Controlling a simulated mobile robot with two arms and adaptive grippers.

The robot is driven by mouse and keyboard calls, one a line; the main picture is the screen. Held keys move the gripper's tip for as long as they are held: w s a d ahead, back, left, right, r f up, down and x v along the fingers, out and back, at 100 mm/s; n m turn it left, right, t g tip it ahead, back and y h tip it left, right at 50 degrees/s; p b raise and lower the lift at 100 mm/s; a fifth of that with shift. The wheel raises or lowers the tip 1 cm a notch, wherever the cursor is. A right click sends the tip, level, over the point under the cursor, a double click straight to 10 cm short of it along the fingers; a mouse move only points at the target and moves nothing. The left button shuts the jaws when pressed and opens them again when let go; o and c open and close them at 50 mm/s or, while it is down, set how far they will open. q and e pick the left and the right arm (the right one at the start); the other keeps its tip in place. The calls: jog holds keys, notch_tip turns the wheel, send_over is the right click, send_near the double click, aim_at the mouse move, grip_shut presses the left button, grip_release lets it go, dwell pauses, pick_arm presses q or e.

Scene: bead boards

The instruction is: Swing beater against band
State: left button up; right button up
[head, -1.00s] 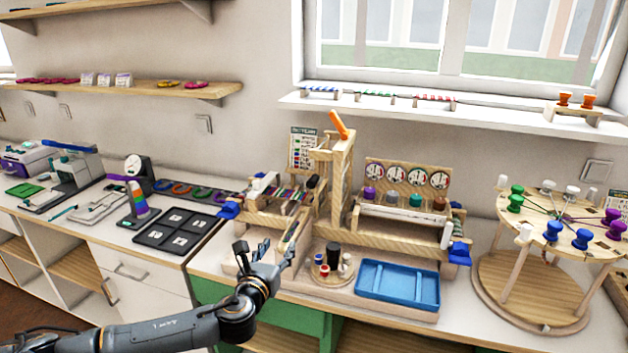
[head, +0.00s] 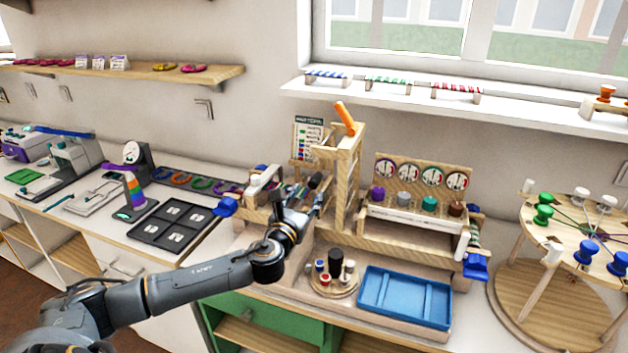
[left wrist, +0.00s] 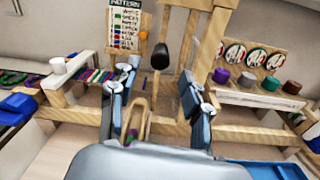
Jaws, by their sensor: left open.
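The wooden band loom (head: 347,190) stands on the bench, with coloured threads (left wrist: 97,75) on its left part. A black handle (left wrist: 160,56), apparently the beater's grip, sticks up at the loom beside the tall post. It also shows in the head view (head: 315,181). My left gripper (left wrist: 160,92) is open, its two fingers spread either side of the handle's line in the wrist view. The handle appears beyond the fingertips, and I see no grip on it. In the head view the left gripper (head: 303,205) is at the loom's front and partly covers it. My right gripper is not in view.
An orange lever (head: 345,118) tops the post. A pale wooden loop (left wrist: 137,118) lies low between the fingers. A blue tray (head: 405,297) and a round holder with pegs (head: 334,281) stand in front. A round peg table (head: 545,288) is at right.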

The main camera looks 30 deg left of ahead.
aim_at(312, 186)
pick_arm(q)
jog(key=x, duration=0.5)
jog(key=shift+w+a+p, duration=0.1)
jog(key=shift+w+p, duration=0.2)
jog(key=shift+w+a, duration=0.1)
jog(key=shift+w, duration=0.35)
jog(key=shift+c, duration=0.6)
grip_shut()
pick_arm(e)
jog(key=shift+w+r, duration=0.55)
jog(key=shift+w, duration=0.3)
